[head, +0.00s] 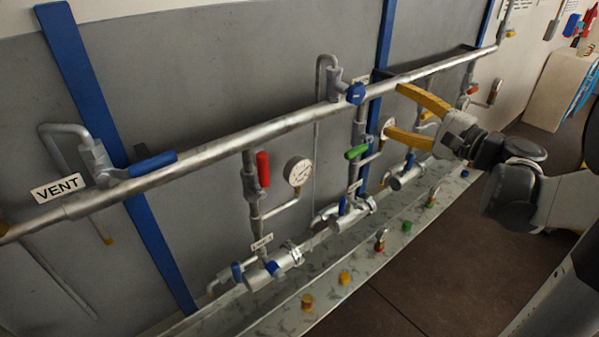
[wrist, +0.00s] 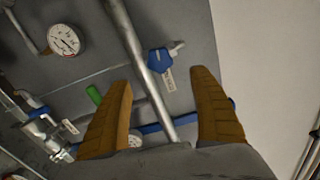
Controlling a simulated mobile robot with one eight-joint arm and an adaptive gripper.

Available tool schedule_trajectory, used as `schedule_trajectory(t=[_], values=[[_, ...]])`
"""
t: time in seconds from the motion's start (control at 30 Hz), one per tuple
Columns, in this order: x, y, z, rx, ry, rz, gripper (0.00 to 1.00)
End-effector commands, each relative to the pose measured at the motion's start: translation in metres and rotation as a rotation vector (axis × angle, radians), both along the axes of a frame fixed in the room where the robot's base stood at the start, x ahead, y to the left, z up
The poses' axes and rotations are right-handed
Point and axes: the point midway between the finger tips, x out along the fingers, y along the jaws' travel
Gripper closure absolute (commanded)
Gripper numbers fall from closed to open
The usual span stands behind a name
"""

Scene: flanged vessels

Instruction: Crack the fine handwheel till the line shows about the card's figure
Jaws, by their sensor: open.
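A small blue handwheel (head: 356,93) sits on the long silver pipe, with a white label just behind it; its lettering is unreadable. In the wrist view a blue handwheel (wrist: 160,60) with a hanging white tag (wrist: 168,79) lies ahead, between and beyond the fingertips. My gripper (head: 393,110) is to the right of the handwheel, its yellow fingers spread and empty, apart from it. In the wrist view my gripper (wrist: 162,78) is likewise open. A white dial gauge (head: 298,171) hangs left of centre; another dial (head: 386,127) is partly hidden by my lower finger. No card figure is readable.
A green lever (head: 356,152) and a red lever (head: 263,169) stand on branches below the pipe (head: 290,122). A blue lever (head: 152,164) sits by the VENT sign (head: 57,188). Silver vessels line the metal tray (head: 330,270). Blue uprights cross behind the pipe.

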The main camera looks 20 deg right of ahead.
Motion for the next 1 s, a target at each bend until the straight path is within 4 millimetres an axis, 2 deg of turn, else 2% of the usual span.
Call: schedule_trajectory(t=[0.17, 0.27, 0.37, 0.6, 0.7, 0.83, 1.0], values=[[0.000, 0.000, 0.000, 0.008, 0.003, 0.000, 0.29], [0.001, 0.000, 0.003, 0.086, 0.031, 0.000, 0.29], [0.004, 0.000, 0.007, 0.286, 0.104, 0.001, 0.29], [0.009, 0.002, 0.011, 0.980, 0.356, 0.002, 0.29], [0.010, 0.004, 0.011, 1.216, 0.442, 0.001, 0.29], [0.010, 0.005, 0.008, 1.410, 0.512, 0.001, 0.29], [0.018, 0.009, 0.006, 1.484, 0.541, 0.002, 0.29]])
